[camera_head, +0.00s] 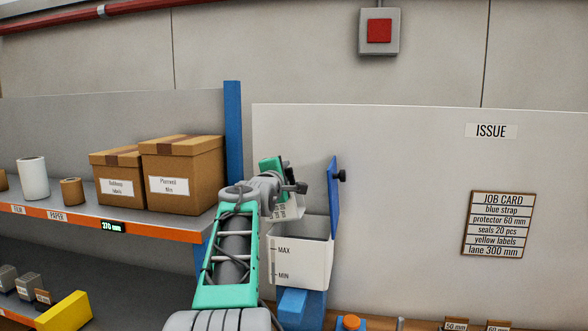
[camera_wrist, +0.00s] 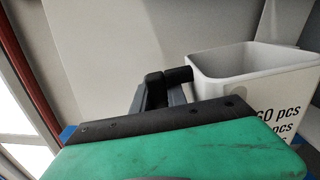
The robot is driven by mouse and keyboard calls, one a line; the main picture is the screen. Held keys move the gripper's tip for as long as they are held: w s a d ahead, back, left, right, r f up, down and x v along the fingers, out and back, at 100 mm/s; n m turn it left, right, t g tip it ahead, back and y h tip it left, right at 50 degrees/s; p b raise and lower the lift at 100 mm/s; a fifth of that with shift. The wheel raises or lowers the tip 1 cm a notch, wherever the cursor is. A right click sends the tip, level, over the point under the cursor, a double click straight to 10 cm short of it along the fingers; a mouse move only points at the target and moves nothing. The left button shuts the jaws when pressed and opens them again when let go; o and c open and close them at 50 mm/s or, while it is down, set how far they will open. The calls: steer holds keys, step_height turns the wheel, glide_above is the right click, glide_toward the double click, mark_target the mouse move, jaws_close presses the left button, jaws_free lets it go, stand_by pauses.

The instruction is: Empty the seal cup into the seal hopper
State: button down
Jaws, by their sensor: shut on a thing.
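The white seal cup (camera_wrist: 245,90) with "60 pcs" print is at the right of the wrist view, its open mouth showing a plain grey inner wall. Its bottom is hidden. A short black handle (camera_wrist: 178,75) joins its side, and my gripper (camera_wrist: 155,95) is shut on it. In the head view, my gripper (camera_head: 290,187) is above the seal hopper (camera_head: 303,262), a white box marked MAX and MIN. A marked part of the cup (camera_head: 287,210) shows just above the hopper's left rim, mostly hidden by my arm. The hopper's inside contents are not visible.
A blue upright panel (camera_head: 333,200) with a black knob stands at the hopper's right. A shelf (camera_head: 120,222) with two cartons (camera_head: 183,172) and rolls is at the left. A job card (camera_head: 497,225) hangs on the white board at right.

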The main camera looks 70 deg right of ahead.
steer(key=w+n+p, duration=0.2)
steer(key=n, duration=0.1)
steer(key=w+n+p, duration=0.1)
steer(key=w, duration=0.1)
steer(key=shift+w+a+r+n, duration=0.1)
steer(key=shift+a+r+n, duration=0.2)
steer(key=shift+r+n, duration=0.1)
step_height(320, 180, down, 8)
steer(key=w+n+p, duration=0.2)
steer(key=n+p, duration=0.2)
steer(key=n, duration=0.6)
steer(key=shift+w+a+n+p, duration=0.15)
steer(key=shift+a+n+p, duration=0.1)
steer(key=shift+n+p, duration=0.15)
steer(key=shift+r, duration=0.1)
